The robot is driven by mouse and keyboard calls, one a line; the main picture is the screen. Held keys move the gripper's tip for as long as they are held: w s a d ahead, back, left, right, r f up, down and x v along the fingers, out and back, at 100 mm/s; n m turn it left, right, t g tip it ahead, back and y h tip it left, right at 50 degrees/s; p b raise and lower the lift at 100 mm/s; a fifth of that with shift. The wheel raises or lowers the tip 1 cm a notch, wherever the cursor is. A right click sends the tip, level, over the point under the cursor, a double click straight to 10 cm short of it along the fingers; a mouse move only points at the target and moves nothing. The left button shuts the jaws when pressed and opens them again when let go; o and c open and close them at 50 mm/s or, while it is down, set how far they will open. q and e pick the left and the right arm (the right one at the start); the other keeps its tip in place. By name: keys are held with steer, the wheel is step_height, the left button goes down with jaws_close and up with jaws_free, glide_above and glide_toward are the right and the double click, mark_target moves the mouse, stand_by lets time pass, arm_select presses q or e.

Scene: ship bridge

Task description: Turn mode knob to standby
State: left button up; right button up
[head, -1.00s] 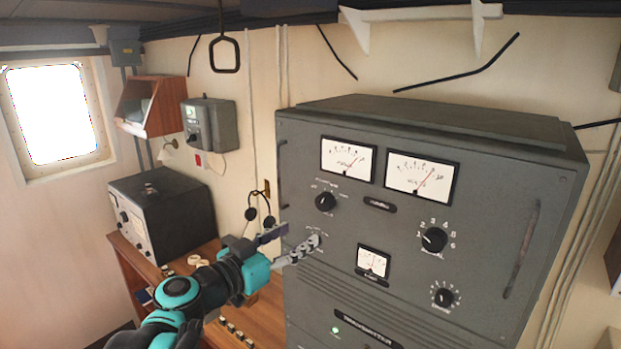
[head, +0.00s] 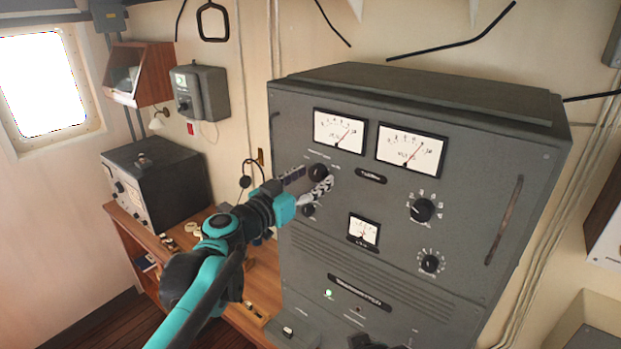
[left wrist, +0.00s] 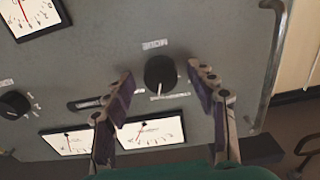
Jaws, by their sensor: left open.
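The mode knob (head: 318,172) is a black round knob at the upper left of the grey cabinet front, partly behind my left fingers. It shows clearly in the left wrist view (left wrist: 160,72), where its white pointer mark points down toward small lettering and a MODE label is above it. My left gripper (head: 311,181) is open at the panel. In the left wrist view its two fingers (left wrist: 164,88) stand on either side of the knob, with a visible gap on each side. Whether the fingertips touch the panel I cannot tell. My right gripper does not show.
The grey cabinet (head: 460,170) also carries several white meters and black knobs, such as one at right (head: 422,210). A metal handle (head: 503,220) stands out at its right edge. A wooden desk (head: 262,285) with a black radio box (head: 165,180) is at left.

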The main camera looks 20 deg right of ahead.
arm_select(q)
steer(key=c, duration=1.2)
steer(key=shift+o, duration=0.2)
steer(key=shift+n, duration=0.4)
steer(key=n+b, duration=0.1)
steer(key=n, duration=0.1)
steer(key=shift+n, duration=0.4)
steer(key=shift+n+b, duration=0.5)
steer(key=shift+n, duration=1.6)
steer(key=o, duration=1.2)
steer(key=shift+c, duration=0.2)
